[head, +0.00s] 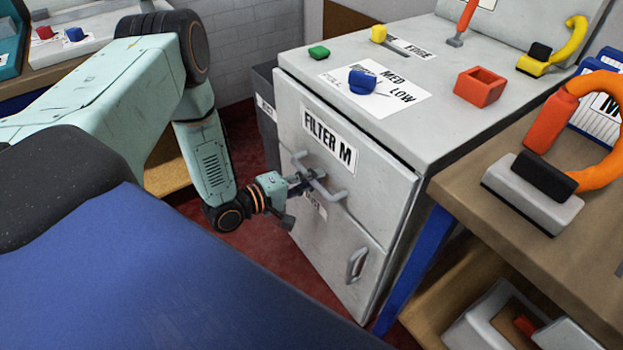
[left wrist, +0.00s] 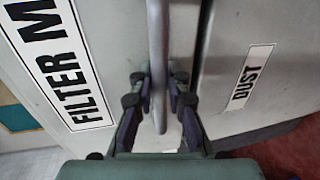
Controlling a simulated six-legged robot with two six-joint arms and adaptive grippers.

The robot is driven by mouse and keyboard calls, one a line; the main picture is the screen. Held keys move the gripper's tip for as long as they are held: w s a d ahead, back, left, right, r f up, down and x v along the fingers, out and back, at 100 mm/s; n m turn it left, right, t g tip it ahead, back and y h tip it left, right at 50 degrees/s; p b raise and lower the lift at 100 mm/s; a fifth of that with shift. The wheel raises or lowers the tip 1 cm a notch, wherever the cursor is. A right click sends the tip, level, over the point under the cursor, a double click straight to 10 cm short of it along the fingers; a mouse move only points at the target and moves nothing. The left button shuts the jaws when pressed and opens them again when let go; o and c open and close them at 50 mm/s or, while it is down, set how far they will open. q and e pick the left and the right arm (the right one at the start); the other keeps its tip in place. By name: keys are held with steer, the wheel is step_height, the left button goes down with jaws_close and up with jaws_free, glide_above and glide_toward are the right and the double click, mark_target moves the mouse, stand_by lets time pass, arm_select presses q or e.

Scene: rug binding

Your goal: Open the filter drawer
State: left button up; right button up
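The filter drawer (head: 372,187) is the upper grey front of the cabinet, labelled "FILTER M" (head: 328,139). A dark gap runs along its top edge; I cannot tell if it stands ajar. Its bar handle (head: 331,190) crosses the front below the label. My left gripper (head: 312,180) is at this handle. In the left wrist view, the handle (left wrist: 158,60) passes between the fingertips, which are close against it on both sides, with the "FILTER M" label (left wrist: 62,60) to the left. My right gripper is not in view.
Below is a door with its own handle (head: 356,264); the wrist view shows a "DUST" label (left wrist: 252,78). A blue knob (head: 361,81) and red open box (head: 480,87) are on the cabinet top. A workbench (head: 455,190) stands at right, a dark bin (head: 265,100) at left.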

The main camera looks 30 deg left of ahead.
arm_select(q)
jaws_close()
stand_by(0.4)
stand_by(0.4)
